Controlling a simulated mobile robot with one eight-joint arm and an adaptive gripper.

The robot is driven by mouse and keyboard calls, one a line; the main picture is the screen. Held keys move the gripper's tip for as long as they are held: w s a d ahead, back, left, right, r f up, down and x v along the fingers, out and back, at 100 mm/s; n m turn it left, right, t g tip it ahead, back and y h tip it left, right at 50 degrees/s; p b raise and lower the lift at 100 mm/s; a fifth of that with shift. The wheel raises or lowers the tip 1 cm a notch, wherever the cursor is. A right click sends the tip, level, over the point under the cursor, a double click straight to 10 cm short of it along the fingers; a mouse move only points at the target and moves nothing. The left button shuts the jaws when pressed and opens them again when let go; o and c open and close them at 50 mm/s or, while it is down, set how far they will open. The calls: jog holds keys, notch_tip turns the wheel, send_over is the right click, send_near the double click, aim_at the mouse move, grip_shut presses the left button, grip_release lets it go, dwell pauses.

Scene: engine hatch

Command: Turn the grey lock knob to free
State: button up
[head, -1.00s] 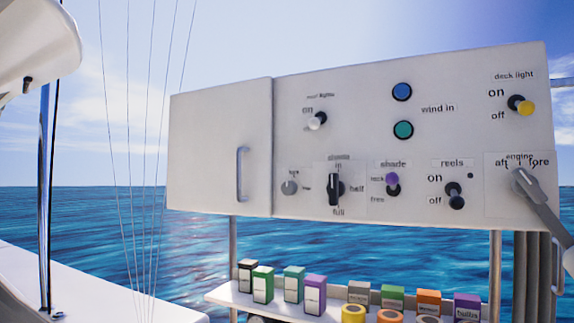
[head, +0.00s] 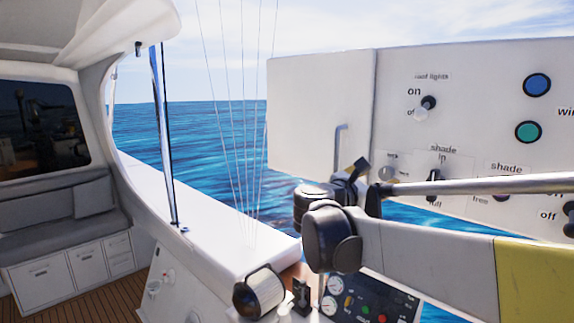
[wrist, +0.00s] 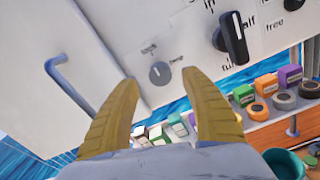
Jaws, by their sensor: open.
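The grey lock knob (wrist: 160,73) is a small round knob low on the white panel (wrist: 140,20), with small blurred labels above it and to its right. It also shows in the head view (head: 387,172), just right of my gripper (head: 358,168). In the wrist view the two yellow fingers of my gripper (wrist: 160,82) are spread apart with nothing between them. The knob appears in the gap between the fingertips, apparently beyond them and not touched. I cannot tell its exact pointer direction.
A black selector knob (wrist: 232,38) is close on the right. A blue-grey door handle (wrist: 68,82) is on the left. Below is a shelf (wrist: 272,122) with small boxes and tape rolls. My arm crosses the panel's lower part in the head view.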

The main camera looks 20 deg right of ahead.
aim_at(385, 173)
jog(key=x, duration=0.5)
jog(key=shift+d+p, duration=0.2)
jog(key=shift+p, duration=0.1)
jog(key=shift+a, duration=0.1)
grip_shut()
jog(key=c, duration=1.2)
grip_release()
